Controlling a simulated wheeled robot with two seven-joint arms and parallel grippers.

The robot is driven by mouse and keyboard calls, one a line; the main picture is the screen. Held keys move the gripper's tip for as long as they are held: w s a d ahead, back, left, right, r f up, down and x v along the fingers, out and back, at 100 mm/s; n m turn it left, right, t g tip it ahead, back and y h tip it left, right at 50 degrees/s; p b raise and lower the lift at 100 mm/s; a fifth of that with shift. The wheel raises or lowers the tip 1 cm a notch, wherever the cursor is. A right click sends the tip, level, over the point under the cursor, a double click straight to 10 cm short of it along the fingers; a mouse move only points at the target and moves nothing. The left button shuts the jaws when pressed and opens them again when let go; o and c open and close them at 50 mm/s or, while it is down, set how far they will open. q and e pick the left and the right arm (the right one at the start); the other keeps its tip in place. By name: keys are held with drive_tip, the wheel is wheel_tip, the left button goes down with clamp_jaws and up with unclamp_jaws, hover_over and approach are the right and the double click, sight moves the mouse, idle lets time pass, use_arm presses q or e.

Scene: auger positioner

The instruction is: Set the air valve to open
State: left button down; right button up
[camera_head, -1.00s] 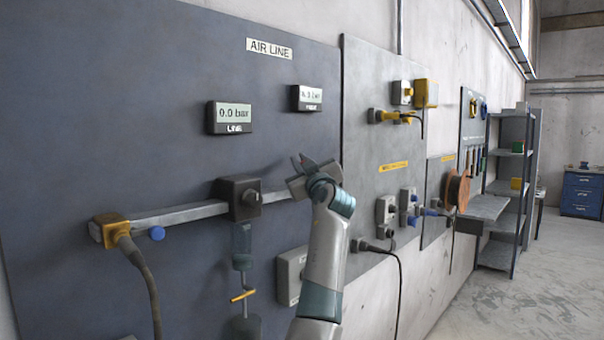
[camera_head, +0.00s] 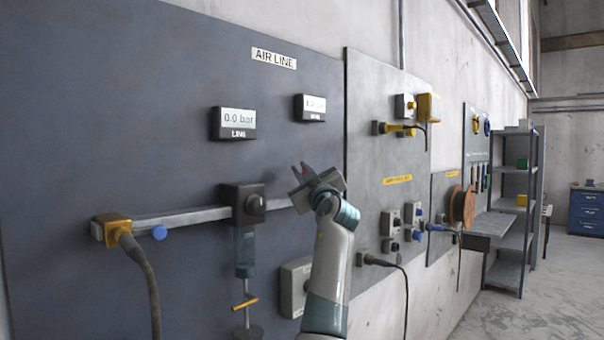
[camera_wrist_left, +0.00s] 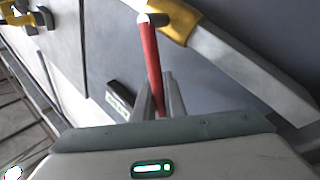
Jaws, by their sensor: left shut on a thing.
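My left gripper (camera_head: 304,176) is at the right end of the grey air pipe (camera_head: 180,216) on the dark panel. In the left wrist view its two fingers (camera_wrist_left: 160,98) are shut on the red lever (camera_wrist_left: 151,60) of the air valve. The valve's yellow body (camera_wrist_left: 178,20) sits on the pipe at the top of that view. The lever stands at an angle to the pipe there. In the head view my gripper mostly hides the valve. The line gauge (camera_head: 234,123) reads 0.0 bar. My right gripper is not in view.
A black regulator with a knob (camera_head: 243,203) and a clear bowl below it sits on the pipe to the left. A yellow fitting with a hose (camera_head: 113,229) is at the pipe's left end. A grey box (camera_head: 294,286) is below my gripper. A second gauge (camera_head: 311,107) is above.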

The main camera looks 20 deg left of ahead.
use_arm(q)
drive_tip(key=c, duration=1.8)
unclamp_jaws()
